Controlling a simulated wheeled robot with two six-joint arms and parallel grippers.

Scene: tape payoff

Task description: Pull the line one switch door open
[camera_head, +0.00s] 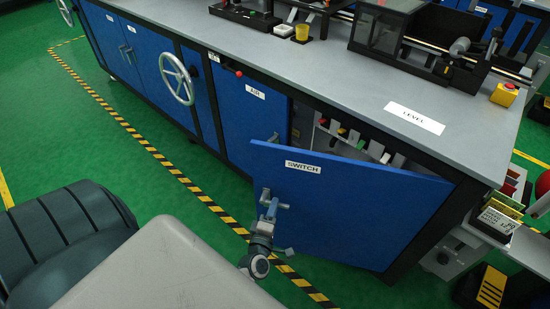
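The blue switch door (350,215), labelled SWITCH, stands partly open, swung out from the front of the long bench. Its free left edge is away from the frame and its right side stays by the bench's right end. My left gripper (269,204) is at the door's left edge, where the handle is, and looks closed around that small grey handle. The fingers hide most of the handle. Behind the door, a row of switches (342,130) with red, green and white parts shows over its top edge. My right gripper is not in view.
The AIR door (252,105) left of the opening is shut. A handwheel (178,80) sticks out farther left. A dark ribbed object (65,235) stands at lower left. Green floor with a yellow-black stripe (165,162) lies before the bench. A parts rack (500,215) stands at right.

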